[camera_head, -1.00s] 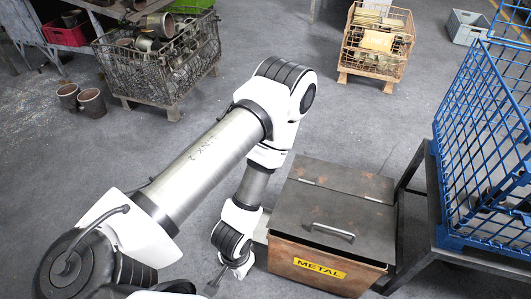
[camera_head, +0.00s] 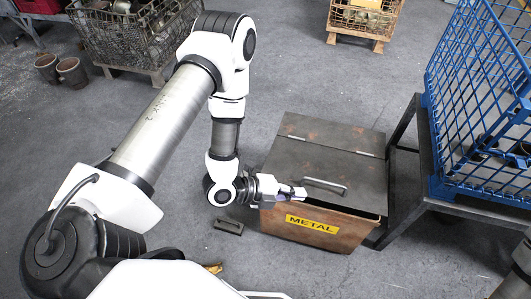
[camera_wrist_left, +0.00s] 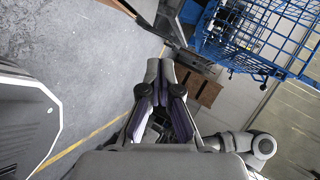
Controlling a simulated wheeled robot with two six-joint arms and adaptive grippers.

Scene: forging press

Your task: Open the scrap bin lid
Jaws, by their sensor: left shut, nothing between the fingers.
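The scrap bin (camera_head: 290,228) is a rusty brown box with a yellow METAL label, right of centre in the head view. Its grey lid (camera_head: 310,165) lies over the top, with a hinge line toward the back and a bar handle (camera_head: 325,184) near the front edge. A dark strip shows under the lid's front edge; I cannot tell whether the lid is slightly raised. My left gripper (camera_head: 299,192) is shut and empty, beside the handle's left end; contact is unclear. Its closed fingers (camera_wrist_left: 160,68) also show in the left wrist view. My right gripper is out of view.
A blue wire cage (camera_head: 475,110) on a dark stand is close to the bin's right. A small dark object (camera_head: 229,227) lies on the floor left of the bin. Wire baskets (camera_head: 135,40) and two pots (camera_head: 72,72) stand farther back. Floor behind the bin is clear.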

